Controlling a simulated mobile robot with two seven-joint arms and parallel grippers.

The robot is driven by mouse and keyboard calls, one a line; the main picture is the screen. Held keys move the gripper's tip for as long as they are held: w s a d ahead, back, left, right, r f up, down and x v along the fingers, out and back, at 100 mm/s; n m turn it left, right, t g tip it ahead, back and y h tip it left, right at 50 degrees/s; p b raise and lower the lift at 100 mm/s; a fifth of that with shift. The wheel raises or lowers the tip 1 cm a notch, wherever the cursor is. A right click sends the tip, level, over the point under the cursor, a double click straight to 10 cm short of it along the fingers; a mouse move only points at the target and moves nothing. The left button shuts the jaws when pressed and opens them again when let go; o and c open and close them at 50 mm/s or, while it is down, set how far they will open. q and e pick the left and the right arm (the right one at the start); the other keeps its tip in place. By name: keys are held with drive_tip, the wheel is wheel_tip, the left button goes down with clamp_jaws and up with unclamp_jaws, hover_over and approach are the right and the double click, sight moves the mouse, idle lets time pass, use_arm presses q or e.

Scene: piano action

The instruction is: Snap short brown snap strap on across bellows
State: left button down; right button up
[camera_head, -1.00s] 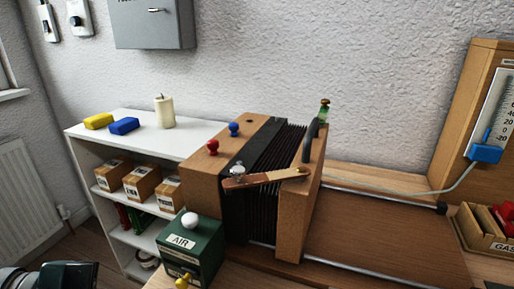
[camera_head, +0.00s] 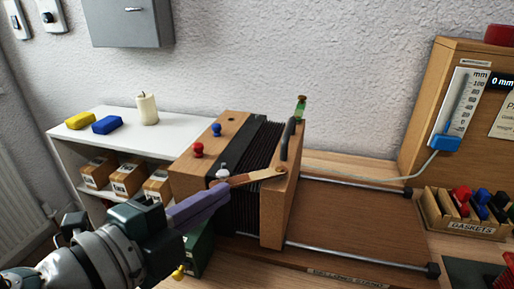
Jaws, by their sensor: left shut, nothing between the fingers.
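The bellows (camera_head: 266,150) are black and pleated, between a wooden block (camera_head: 192,170) on the left and a wooden end board (camera_head: 281,205) on the right. The short brown snap strap (camera_head: 259,177) lies across the front top of the bellows. Its right end sits at a stud on the end board. Its left end, near a pale knob (camera_head: 222,172), is partly hidden by my left gripper (camera_head: 227,189). That gripper has purple fingers, shut with nothing between them, at the strap's left end; I cannot tell whether they touch it. My right gripper is out of view.
Red (camera_head: 197,150) and blue (camera_head: 216,130) knobs stand on the left block. A dark handle (camera_head: 288,139) rises from the end board. Metal rails (camera_head: 330,257) run right over a bare board. A gasket tray (camera_head: 464,217) stands at the right. A green box (camera_head: 199,247) is partly behind my arm.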

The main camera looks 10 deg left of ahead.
use_arm(q)
drive_tip(key=shift+w+a+f+b, duration=0.2)
drive_tip(key=shift+w+a, duration=0.1)
drive_tip(key=shift+w, duration=0.3)
drive_tip(key=shift+w+a+f+b, duration=0.15)
drive_tip(key=shift+w+a+b, duration=0.1)
drive_tip(key=shift+w, duration=0.35)
drive_tip(key=shift+w+a+f+b, duration=0.2)
drive_tip(key=shift+w+a, duration=0.1)
drive_tip(key=shift+w, duration=0.3)
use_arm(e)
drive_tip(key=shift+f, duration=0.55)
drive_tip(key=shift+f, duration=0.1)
